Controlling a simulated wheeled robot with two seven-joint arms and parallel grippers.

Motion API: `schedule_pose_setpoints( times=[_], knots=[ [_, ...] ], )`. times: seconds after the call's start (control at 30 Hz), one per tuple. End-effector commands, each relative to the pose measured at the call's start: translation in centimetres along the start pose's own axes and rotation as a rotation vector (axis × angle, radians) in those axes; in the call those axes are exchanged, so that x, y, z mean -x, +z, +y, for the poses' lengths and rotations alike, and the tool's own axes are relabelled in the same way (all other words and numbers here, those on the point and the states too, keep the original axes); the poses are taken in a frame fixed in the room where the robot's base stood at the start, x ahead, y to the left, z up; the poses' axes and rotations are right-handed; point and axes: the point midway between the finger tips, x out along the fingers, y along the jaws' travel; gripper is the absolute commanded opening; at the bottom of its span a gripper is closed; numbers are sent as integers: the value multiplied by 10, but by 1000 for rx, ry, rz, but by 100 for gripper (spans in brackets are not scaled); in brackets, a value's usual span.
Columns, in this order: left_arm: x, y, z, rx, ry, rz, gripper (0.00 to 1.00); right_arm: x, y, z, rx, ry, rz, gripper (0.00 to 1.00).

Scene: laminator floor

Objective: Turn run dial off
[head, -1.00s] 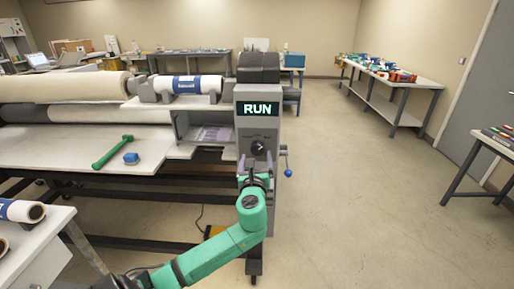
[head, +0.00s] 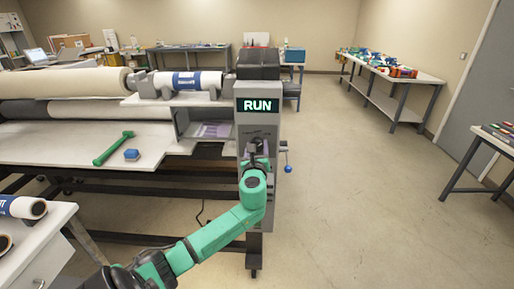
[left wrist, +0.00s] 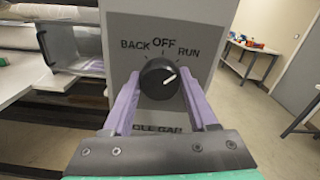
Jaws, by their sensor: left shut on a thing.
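The run dial (left wrist: 157,82) is a round black knob on the grey control panel (left wrist: 205,32). The panel is marked BACK, OFF and RUN above the dial. The dial's white pointer mark slants up and right, toward RUN. The lit display (head: 258,105) above reads RUN in green. My left gripper (head: 255,150) is at the panel front, with its purple fingers (left wrist: 160,92) on both sides of the dial, shut on it. In the head view the gripper and wrist mostly hide the dial. My right gripper is not in view.
A blue-knobbed crank (head: 288,169) sticks out at the panel's right side. The laminator bed (head: 60,150) on the left holds a green tool (head: 114,148) and a blue block (head: 132,155). Open floor lies to the right, before a side table (head: 400,77).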

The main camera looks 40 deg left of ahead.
Motion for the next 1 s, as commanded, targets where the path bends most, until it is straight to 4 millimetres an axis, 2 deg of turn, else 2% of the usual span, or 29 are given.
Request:
schedule_pose_setpoints(
  times=[0.27,1.0],
  knots=[
    [0,-2,1,108,1,1,3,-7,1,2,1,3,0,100],
    [0,-3,2,668,1,1,3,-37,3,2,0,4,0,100]
  ],
)
